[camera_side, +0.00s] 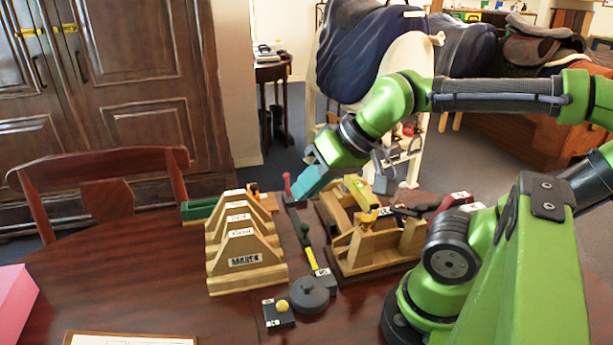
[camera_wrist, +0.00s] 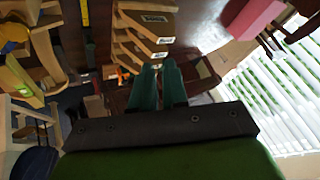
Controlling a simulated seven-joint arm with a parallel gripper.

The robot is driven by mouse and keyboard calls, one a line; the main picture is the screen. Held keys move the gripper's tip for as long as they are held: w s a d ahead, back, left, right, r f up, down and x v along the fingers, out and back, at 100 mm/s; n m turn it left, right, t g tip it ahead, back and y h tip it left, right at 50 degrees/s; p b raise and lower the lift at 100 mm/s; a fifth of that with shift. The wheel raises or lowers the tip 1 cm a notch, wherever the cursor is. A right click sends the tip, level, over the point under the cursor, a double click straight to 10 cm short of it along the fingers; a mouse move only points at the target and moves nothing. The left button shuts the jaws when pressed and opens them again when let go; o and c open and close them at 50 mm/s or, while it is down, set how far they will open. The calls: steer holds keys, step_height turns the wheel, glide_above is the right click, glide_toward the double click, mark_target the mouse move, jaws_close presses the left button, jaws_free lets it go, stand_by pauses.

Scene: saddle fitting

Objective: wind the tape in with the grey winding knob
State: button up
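The round grey tape case (camera_side: 309,296) lies flat near the front of the table in the side view, with a small grey winding knob (camera_side: 308,284) on top. A short stretch of yellow tape (camera_side: 311,258) shows behind it, along a dark strip. My gripper (camera_side: 309,188) has teal fingers and hangs tilted over the back of the work, well away from the knob. In the wrist view my gripper (camera_wrist: 160,67) shows a gap between its fingers, with nothing visible in it. I cannot make out the grey knob in the wrist view.
Labelled wooden gauges (camera_side: 243,262) stand left of the tape. A wooden frame (camera_side: 375,245) with tools stands to its right. A small black block with a yellow knob (camera_side: 278,312) sits beside the case. A chair (camera_side: 100,195) stands behind; the table's left is mostly clear.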

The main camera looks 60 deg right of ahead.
mark_target(306, 282)
steer(key=o, duration=0.7)
steer(key=w+f+g, duration=0.1)
steer(key=w+a+f+n+g, duration=0.1)
steer(key=shift+w+a+f+g, duration=0.1)
steer(key=shift+w+f+g, duration=0.1)
steer(key=shift+w+g, duration=0.2)
steer(key=w+a+f+n+g+h, duration=0.2)
steer(key=w+f+n+g, duration=0.15)
steer(key=g, duration=0.25)
steer(key=s+f+g, duration=0.1)
steer(key=s+f, duration=0.1)
steer(key=f, duration=0.2)
steer(key=s+f+g, duration=0.1)
steer(key=s+f, duration=0.1)
steer(key=f, duration=0.3)
steer(key=s+f, duration=0.2)
steer(key=f, duration=0.2)
steer(key=shift+s+d+f+n+g, duration=0.15)
steer(key=shift+d+f+n+g, duration=0.1)
steer(key=shift+d+n+g, duration=0.15)
jaws_close()
